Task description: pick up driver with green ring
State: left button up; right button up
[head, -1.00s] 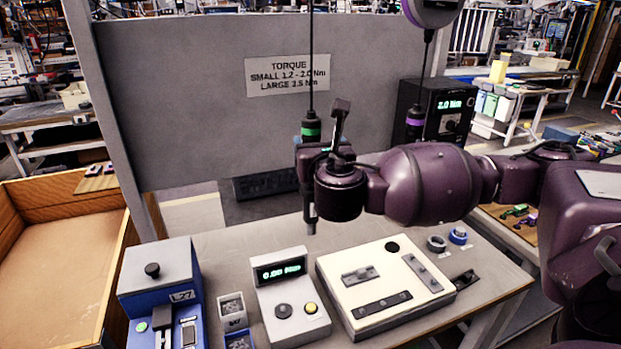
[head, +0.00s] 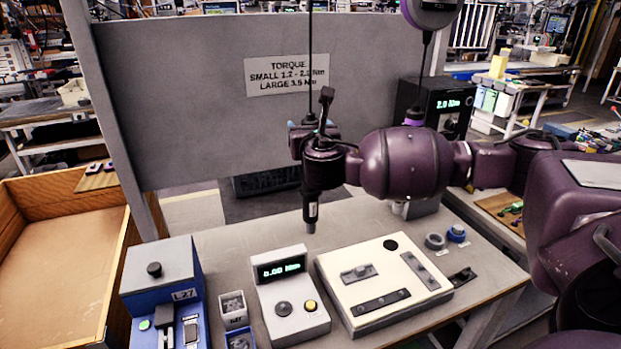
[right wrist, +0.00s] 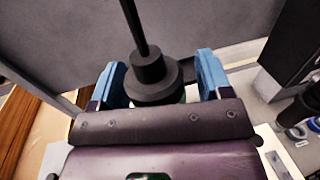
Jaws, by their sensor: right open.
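The driver with the green ring hangs upright on its cable (head: 311,60). In the head view its lower end (head: 311,213) shows below my right wrist, and its ring is hidden behind my right gripper (head: 308,135). In the right wrist view the black top of the driver (right wrist: 152,76) stands between the two blue fingers of the right gripper (right wrist: 161,82). The fingers are open, one on each side, with gaps visible. A sliver of green shows by the driver's body. My left gripper is not in view.
A second driver with a purple ring (head: 414,117) hangs to the right, partly behind my arm. Below are a torque tester (head: 290,300), a cream fixture plate (head: 410,311) and a blue-grey box (head: 160,270). A grey panel (head: 200,100) stands behind.

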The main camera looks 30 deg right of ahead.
grip_shut()
dwell(0.3)
jog(key=shift+r, duration=0.1)
